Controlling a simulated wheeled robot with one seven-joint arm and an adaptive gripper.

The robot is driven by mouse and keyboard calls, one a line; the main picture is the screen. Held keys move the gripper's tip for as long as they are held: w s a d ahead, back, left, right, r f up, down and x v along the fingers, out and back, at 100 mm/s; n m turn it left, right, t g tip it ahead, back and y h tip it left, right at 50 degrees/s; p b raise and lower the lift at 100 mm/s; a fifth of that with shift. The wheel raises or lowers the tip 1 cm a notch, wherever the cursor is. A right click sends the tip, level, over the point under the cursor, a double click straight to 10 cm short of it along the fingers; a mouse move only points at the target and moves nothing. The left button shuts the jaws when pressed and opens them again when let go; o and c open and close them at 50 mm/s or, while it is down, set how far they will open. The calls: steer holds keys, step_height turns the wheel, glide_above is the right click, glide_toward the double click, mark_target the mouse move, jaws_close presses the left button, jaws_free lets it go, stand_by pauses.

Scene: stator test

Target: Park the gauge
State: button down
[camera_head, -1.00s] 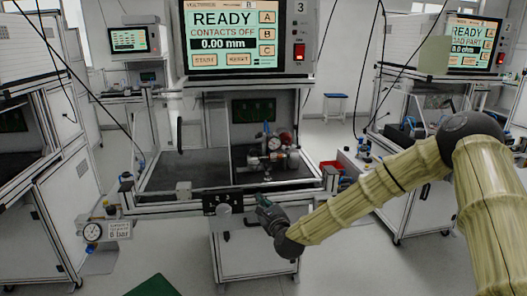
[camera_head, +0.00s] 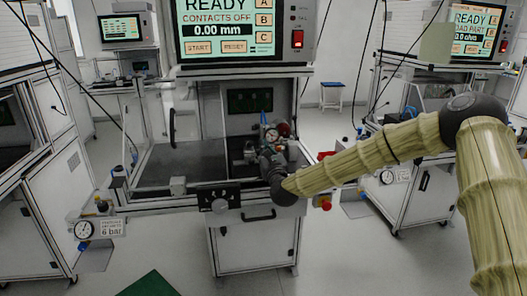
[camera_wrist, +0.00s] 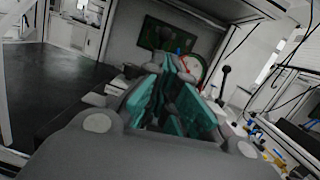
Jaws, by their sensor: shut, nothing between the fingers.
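The gauge (camera_head: 271,134) is a small round white dial with a blue part above it. It stands on the metal fixture (camera_head: 291,151) at the right of the middle bench. My gripper (camera_head: 267,154) is in front of the fixture, just below the dial in the head view. In the wrist view the gripper (camera_wrist: 178,75) has teal finger pads and is shut and empty. The dial (camera_wrist: 193,66) shows there partly hidden behind the fingers. I cannot tell whether the fingers touch the fixture.
The bench has a dark work surface (camera_head: 180,167), clear on its left. The screen (camera_head: 230,29) above reads READY, CONTACTS OFF, 0.00 mm. A pressure gauge (camera_head: 84,229) is at the lower left. Another station stands at right.

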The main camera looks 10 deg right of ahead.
steer(key=x, duration=0.6)
steer(key=shift+p, duration=0.35)
steer(key=shift+r+g+p, duration=0.3)
steer(key=shift+p, duration=0.2)
